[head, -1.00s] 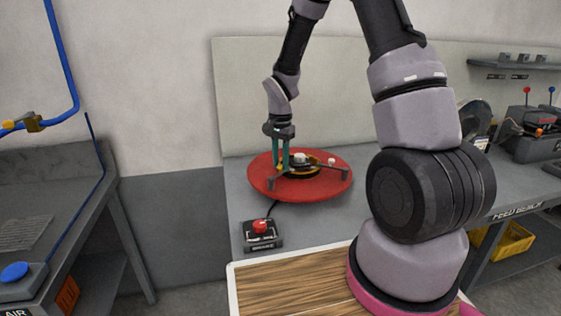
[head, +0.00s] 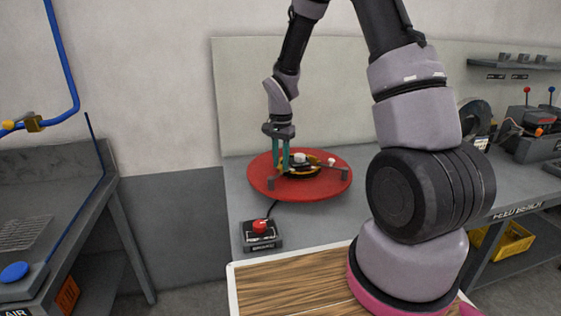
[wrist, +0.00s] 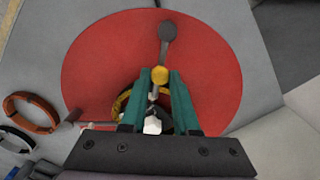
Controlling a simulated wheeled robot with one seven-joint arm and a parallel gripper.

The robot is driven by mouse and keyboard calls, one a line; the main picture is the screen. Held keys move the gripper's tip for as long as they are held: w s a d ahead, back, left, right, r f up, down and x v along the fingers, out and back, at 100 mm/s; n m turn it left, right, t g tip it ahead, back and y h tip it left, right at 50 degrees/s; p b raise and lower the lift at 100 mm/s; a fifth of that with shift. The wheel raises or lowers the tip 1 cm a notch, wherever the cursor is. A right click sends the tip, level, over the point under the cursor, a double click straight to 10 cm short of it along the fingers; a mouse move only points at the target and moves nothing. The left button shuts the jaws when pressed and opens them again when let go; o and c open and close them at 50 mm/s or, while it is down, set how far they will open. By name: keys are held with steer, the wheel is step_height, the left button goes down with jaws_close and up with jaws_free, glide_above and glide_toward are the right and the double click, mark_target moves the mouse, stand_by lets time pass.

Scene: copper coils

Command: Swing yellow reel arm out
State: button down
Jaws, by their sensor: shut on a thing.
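The red reel disc (head: 326,184) lies flat on the grey bench, with a yellow and dark coil (head: 313,172) around its middle and a white hub (head: 299,158) on top. My gripper (head: 281,168) points down over the left part of the disc. In the wrist view its teal fingers (wrist: 160,76) are shut on a yellow knob (wrist: 159,75). The knob is on a thin arm that ends in a grey round tip (wrist: 167,31) near the disc edge. The fingers hide part of this arm and of the coil.
A red push button box (head: 261,235) stands in front of the disc. The wrist view shows an orange ring (wrist: 32,112) and a black ring (wrist: 14,139) left of the disc. A wooden board (head: 290,285) lies at the front.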

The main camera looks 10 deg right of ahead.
steer(key=m, duration=0.1)
steer(key=s+m, duration=0.1)
steer(key=m, duration=0.2)
steer(key=shift+s+d+m, duration=0.35)
steer(key=shift+d+m, duration=0.05)
steer(key=s+m, duration=0.1)
steer(key=m, duration=0.1)
steer(key=s+m, duration=0.1)
steer(key=m, duration=0.1)
steer(key=shift+m, duration=0.3)
steer(key=m, duration=0.1)
steer(key=s+m, duration=0.1)
steer(key=m, duration=0.2)
steer(key=shift+s+a, duration=0.25)
steer(key=shift+s, duration=0.15)
steer(key=shift+s+a+m, duration=0.3)
steer(key=shift+s+m, duration=0.05)
steer(key=shift+m, duration=0.75)
steer(key=shift+s+a+m, duration=0.25)
steer(key=shift+s+m, duration=0.1)
steer(key=shift+m, duration=0.75)
steer(key=c, duration=0.7)
jaws_free()
steer(key=shift+o, duration=0.2)
